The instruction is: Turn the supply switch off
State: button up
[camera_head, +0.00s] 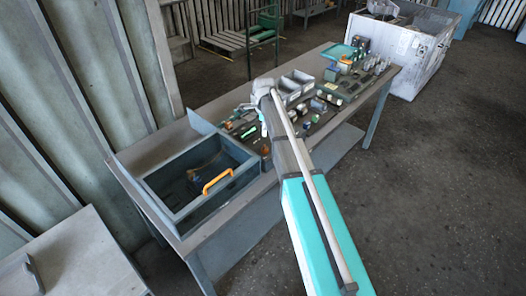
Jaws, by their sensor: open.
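My arm reaches from the bottom right up over a long workbench (340,115). My gripper (246,107), small and mostly hidden by my wrist, is open at the arm's far end, above the bench's middle. I see nothing in it. I cannot pick out the supply switch. A worn white housing (402,58) stands on the floor beyond the bench's far right end, well away from my gripper. Small details on its side are too small to tell as a switch.
A blue-grey open box (165,203) with an orange handle (217,181) is at the bench's left end. Several small parts and grey bins (290,88) crowd the bench. The floor (440,180) at right is clear.

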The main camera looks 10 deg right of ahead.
aim_at(264, 146)
jog(key=shift+f+b, duration=5.3)
jog(key=shift+f, duration=0.25)
